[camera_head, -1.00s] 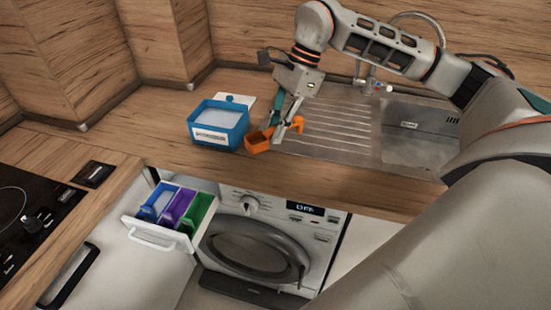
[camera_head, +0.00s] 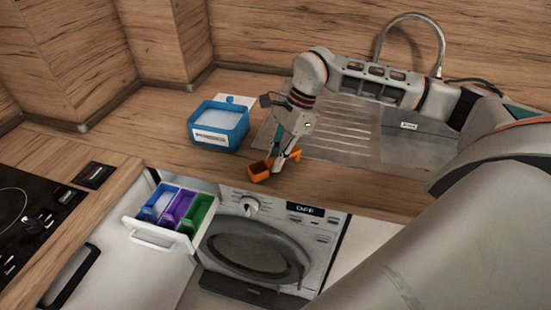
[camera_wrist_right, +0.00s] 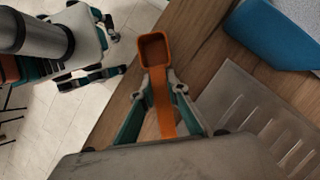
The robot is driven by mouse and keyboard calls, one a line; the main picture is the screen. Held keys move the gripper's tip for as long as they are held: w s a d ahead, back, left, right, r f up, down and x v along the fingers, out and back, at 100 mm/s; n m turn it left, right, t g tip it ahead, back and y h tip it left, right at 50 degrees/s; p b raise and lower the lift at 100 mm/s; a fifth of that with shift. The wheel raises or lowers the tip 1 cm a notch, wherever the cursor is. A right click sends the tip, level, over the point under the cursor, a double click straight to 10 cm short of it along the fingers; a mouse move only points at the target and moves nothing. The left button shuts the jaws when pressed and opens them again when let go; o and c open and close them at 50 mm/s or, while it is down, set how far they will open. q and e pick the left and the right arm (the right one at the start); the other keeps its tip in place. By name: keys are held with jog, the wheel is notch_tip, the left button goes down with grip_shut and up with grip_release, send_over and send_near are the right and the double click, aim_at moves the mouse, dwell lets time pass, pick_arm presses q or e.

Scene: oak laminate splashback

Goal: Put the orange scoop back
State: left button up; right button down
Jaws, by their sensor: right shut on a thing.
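The orange scoop (camera_head: 259,172) is held by its handle in my right gripper (camera_head: 279,164), above the wooden worktop near its front edge. In the right wrist view, the scoop's square bowl (camera_wrist_right: 153,49) sticks out beyond the fingertips and looks empty; the handle runs back between the fingers (camera_wrist_right: 160,78). The open blue tub (camera_head: 219,127) with pale contents and a white label stands on the worktop, left of and behind the scoop, apart from it. My left gripper (camera_wrist_right: 116,50) shows only in the right wrist view, over the floor, with its fingers apart and empty.
A white and blue flat piece (camera_head: 236,99) lies behind the tub. The ribbed steel drainer (camera_head: 325,130) and sink are to the right. Below, the washing machine's detergent drawer (camera_head: 152,234) is pulled out, with blue, purple and green compartments. A hob is at left.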

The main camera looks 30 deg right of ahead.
jog(key=shift+f, duration=0.15)
jog(key=c, duration=2)
grip_release()
jog(key=v, duration=1.2)
